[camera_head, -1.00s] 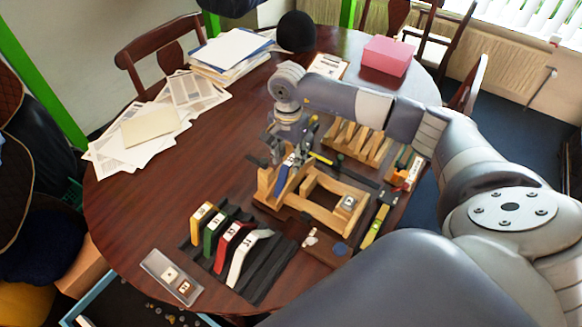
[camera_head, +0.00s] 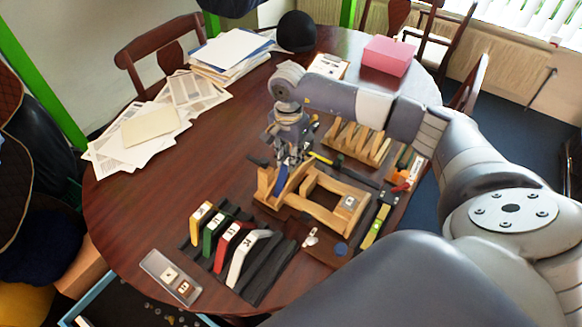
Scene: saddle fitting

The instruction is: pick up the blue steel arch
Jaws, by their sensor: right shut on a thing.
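The blue steel arch (camera_head: 281,179) stands in the left end of the wooden frame (camera_head: 325,213) near the middle of the table. My right gripper (camera_head: 287,162) comes down on it from above and is shut on its upper part, hiding that part. The arch's lower part still appears to sit within the frame. My left gripper is not in view.
Yellow (camera_head: 201,219), green (camera_head: 214,231), red (camera_head: 229,245) and white (camera_head: 246,257) arches stand in a dark rack at the front. A slotted wooden rack (camera_head: 357,142) is behind the frame. Papers (camera_head: 150,127) lie at left; the table's left middle is clear.

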